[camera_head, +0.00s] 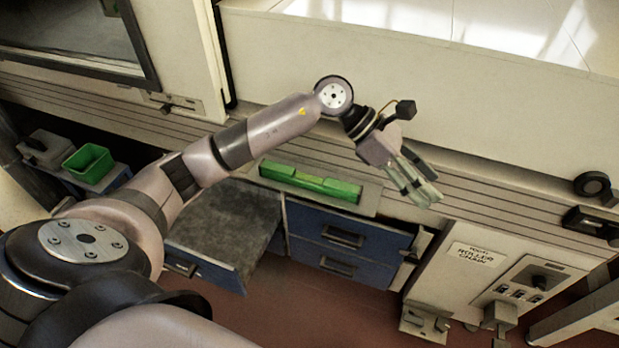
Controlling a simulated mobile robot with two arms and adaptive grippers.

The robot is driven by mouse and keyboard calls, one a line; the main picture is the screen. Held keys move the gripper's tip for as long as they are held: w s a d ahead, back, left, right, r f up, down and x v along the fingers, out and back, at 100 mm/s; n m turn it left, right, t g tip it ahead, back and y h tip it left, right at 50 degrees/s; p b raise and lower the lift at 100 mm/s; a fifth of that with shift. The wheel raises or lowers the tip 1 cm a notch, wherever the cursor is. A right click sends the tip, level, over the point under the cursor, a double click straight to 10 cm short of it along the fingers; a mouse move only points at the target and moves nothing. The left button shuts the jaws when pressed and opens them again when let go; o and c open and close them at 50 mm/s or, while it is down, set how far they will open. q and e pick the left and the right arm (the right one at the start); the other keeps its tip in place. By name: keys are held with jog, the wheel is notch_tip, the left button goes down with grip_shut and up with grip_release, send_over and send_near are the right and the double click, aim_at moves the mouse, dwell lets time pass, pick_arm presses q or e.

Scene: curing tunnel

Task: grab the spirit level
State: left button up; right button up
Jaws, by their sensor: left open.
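The long bright green spirit level (311,181) lies on a pale ledge or tray above the blue drawers, in the middle of the view. Its whole length shows. The fingers point down and to the right. My right gripper is not in view.
Blue drawers (345,235) stand below the level, and a grey-topped surface (225,225) juts out at their left. A green bin (88,161) sits on a small stand at far left. A control panel (520,288) is at lower right. Reddish floor shows in front.

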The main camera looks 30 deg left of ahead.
pick_arm(q)
jog(key=w+a+f+m+y, duration=0.1)
jog(key=w+a+f+y, duration=0.1)
jog(key=a+y, duration=0.8)
notch_tip(320, 180, up, 3)
jog(key=g+y, duration=0.1)
jog(key=y, duration=0.1)
send_over(309, 176)
jog(key=f, duration=0.3)
jog(key=f+p, duration=0.1)
jog(key=f, duration=0.3)
jog(key=f+p, duration=0.1)
jog(key=f, duration=0.2)
jog(key=shift+w+a+f, duration=0.1)
jog(key=shift+a+f, duration=0.15)
jog(key=shift+f, duration=0.6)
jog(key=f, duration=0.1)
jog(key=f+p, duration=0.1)
jog(key=f, duration=0.2)
jog(key=shift+d+f+p, duration=0.1)
jog(key=shift+d+p, duration=0.15)
jog(key=shift+p, duration=0.15)
jog(key=shift+f, duration=0.5)
grip_shut()
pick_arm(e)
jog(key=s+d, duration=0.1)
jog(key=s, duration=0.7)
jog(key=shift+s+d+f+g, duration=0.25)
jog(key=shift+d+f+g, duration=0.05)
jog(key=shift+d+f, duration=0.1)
